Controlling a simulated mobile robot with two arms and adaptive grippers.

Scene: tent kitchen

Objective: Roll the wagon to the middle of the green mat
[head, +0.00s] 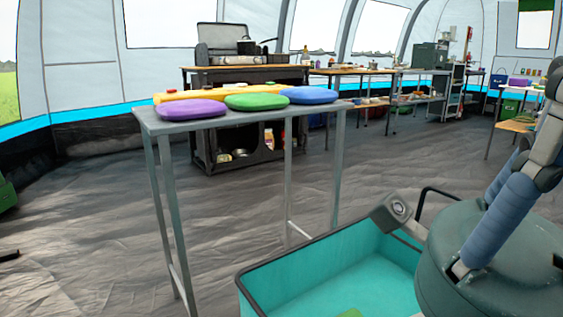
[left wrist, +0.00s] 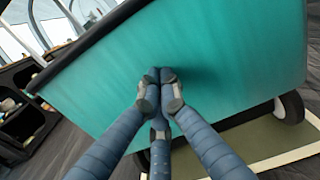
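The wagon is a teal open-topped box with a dark rim (head: 310,248), at the bottom of the head view. In the left wrist view its flat teal wall (left wrist: 230,55) fills most of the picture, with a dark wheel (left wrist: 290,107) below it. My left gripper (left wrist: 160,82) has its finger tips together in front of this wall, with nothing visible between them. I cannot tell whether they touch the wall. A green mat with a pale border (left wrist: 262,145) shows partly below the wagon; its middle is hidden. My right gripper is not in view.
A narrow metal table (head: 150,118) with purple, green, blue and yellow-orange pads stands just behind and left of the wagon. A dark shelf unit with a stove (head: 240,78) stands farther back. The dark floor (head: 75,225) at left is mostly clear.

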